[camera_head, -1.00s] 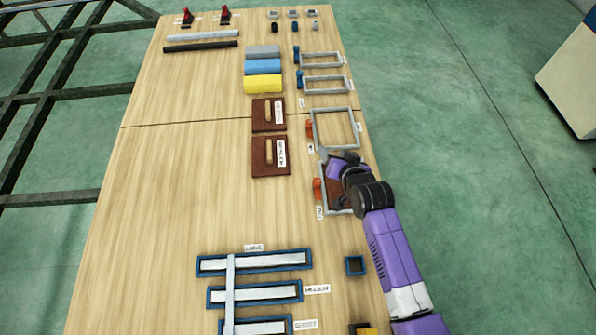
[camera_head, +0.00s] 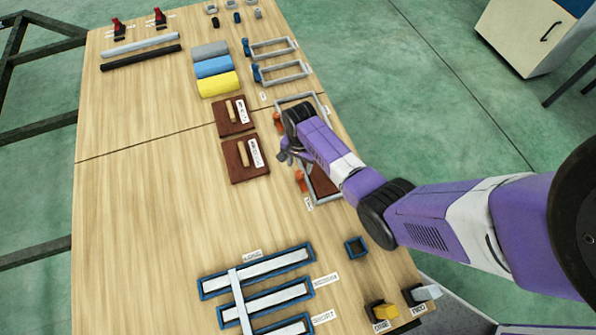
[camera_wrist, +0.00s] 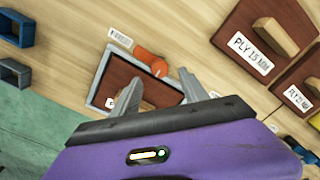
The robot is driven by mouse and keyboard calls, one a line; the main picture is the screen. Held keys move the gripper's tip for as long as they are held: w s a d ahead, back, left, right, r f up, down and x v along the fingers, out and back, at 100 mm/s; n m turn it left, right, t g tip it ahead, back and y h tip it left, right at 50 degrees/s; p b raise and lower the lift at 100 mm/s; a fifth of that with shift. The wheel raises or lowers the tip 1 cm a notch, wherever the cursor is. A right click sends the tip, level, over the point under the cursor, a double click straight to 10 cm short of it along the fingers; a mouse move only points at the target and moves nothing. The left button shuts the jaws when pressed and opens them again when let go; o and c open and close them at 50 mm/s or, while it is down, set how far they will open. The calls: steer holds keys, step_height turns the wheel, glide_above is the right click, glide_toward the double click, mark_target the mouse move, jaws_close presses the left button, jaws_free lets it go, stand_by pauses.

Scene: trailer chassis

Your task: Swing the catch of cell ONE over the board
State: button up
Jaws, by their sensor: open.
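A grey-rimmed cell (camera_head: 334,194) on the right side of the table holds a brown board (camera_head: 322,180). An orange catch (camera_head: 300,182) stands at its left edge; the cell's label is too small to read. In the wrist view the orange catch (camera_wrist: 148,58) is at the rim of the cell (camera_wrist: 98,78), beside the brown board (camera_wrist: 122,80). My gripper (camera_head: 286,154) is open and empty above the table near this cell. In the wrist view my gripper's fingers (camera_wrist: 160,76) are spread, overlapping the cell, with the catch between and beyond their tips.
A second grey cell (camera_head: 318,100) with an orange catch (camera_head: 278,122) lies farther back, partly hidden by my arm. Two brown boards with wooden handles (camera_head: 245,160) lie to the left. Blue-edged slots (camera_head: 255,272) are in front. The table's middle left is bare.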

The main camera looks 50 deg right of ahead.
mark_target(300, 174)
steer(key=shift+f+b, duration=0.7)
steer(key=shift+f, duration=2.05)
jaws_close()
